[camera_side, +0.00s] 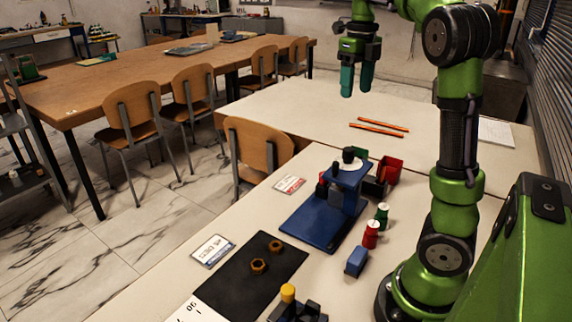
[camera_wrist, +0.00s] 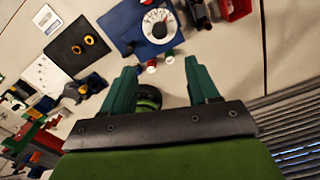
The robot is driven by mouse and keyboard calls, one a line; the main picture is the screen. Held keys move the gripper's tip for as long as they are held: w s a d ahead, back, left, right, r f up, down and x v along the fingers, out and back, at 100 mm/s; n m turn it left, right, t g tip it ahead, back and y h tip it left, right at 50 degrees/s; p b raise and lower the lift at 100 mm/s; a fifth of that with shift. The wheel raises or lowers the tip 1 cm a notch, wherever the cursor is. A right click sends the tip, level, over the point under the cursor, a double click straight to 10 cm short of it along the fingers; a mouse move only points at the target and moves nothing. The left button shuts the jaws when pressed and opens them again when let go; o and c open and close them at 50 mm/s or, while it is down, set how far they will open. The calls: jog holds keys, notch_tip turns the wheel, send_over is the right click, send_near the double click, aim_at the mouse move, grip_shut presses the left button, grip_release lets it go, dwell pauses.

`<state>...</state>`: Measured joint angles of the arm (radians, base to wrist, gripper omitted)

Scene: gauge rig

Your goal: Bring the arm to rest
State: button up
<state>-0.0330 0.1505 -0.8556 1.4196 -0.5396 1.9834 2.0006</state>
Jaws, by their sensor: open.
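My gripper (camera_side: 357,80) is raised above the far part of the white table (camera_side: 300,103), with its teal fingers pointing down. In the wrist view my gripper (camera_wrist: 163,80) shows two fingers apart with nothing held between them. The blue gauge rig (camera_side: 325,215) stands on the table nearer the side camera, well apart from my gripper. Its round white dial (camera_wrist: 160,25) shows at the top of the wrist view.
Two orange sticks (camera_side: 379,129) lie on the table below my gripper. A black mat (camera_side: 250,275) bears two brass nuts (camera_side: 259,265). Red and green spools (camera_side: 371,234), a blue block (camera_side: 357,261) and red bins (camera_side: 390,171) stand around the rig. Wooden chairs (camera_side: 255,145) stand alongside.

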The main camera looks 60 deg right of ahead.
jog(key=shift+r, duration=0.1)
jog(key=w+a+f+n+t, duration=0.1)
jog(key=a+f+n, duration=0.1)
jog(key=a+n, duration=0.35)
jog(key=w+a+f+n+t+y, duration=0.1)
jog(key=a+f+n, duration=0.15)
jog(key=n, duration=0.65)
jog(key=a+f+n+t, duration=0.1)
jog(key=a+f+n, duration=0.15)
jog(key=n, duration=0.55)
jog(key=s+a+f+n+t, duration=0.1)
jog(key=s+a+n+t, duration=0.1)
jog(key=a+n, duration=0.4)
jog(key=s+a+f+n+t+y, duration=0.1)
jog(key=s+a+n+t, duration=0.1)
jog(key=s+a+n, duration=0.2)
jog(key=a+n, duration=0.3)
jog(key=a, duration=0.3)
jog(key=shift+s+a, duration=0.2)
jog(key=shift+a, duration=0.2)
